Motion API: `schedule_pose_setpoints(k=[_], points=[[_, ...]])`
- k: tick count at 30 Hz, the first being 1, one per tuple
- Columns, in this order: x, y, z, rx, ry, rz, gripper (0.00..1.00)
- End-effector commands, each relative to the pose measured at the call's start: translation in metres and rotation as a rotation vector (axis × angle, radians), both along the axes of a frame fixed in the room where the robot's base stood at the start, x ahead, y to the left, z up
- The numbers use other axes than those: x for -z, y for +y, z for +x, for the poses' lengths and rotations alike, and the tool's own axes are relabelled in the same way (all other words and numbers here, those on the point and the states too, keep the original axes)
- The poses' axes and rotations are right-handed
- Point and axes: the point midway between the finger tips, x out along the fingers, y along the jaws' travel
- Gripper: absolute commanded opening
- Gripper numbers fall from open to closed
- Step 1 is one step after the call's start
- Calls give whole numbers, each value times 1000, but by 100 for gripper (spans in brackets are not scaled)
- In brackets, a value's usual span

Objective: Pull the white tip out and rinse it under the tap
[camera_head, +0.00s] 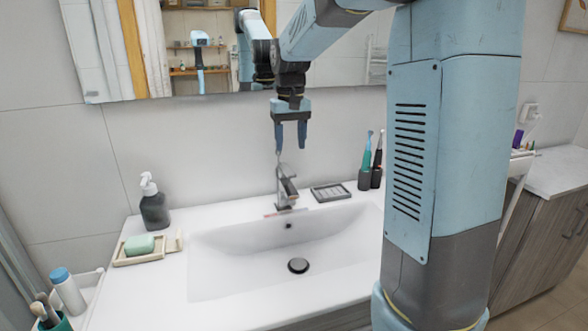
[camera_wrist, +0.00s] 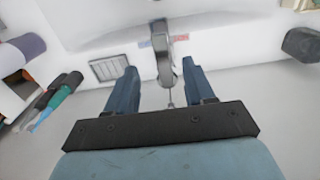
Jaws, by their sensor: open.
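My gripper (camera_head: 291,150) is open and points down above the chrome tap (camera_head: 286,188) at the back of the sink. In the wrist view nothing is gripped between its fingers (camera_wrist: 161,75); the tap (camera_wrist: 164,50) shows beyond them. Two electric toothbrushes, one teal (camera_head: 366,160) and one dark (camera_head: 378,155), stand upright in dark holders right of the tap. Their slim heads point up; the dark one's tip looks pale. I cannot tell for sure which is the white tip. The toothbrushes also show at the left of the wrist view (camera_wrist: 55,98).
The white basin (camera_head: 250,265) is empty, with a dark drain. A dark slotted tray (camera_head: 330,192) lies between tap and toothbrushes. A soap dispenser (camera_head: 154,208) and a dish (camera_head: 138,254) with green soap stand at left. A mirror (camera_head: 225,45) hangs behind.

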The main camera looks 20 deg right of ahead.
Motion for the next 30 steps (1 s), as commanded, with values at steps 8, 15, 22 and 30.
schedule_pose_setpoints(k=[8,15,22,30], points=[[50,0,0,1,2,0,53],[77,0,0,0,0,0,53],[85,1,-1,-1,-1,0,53],[85,2,0,-3,-1,0,47]])
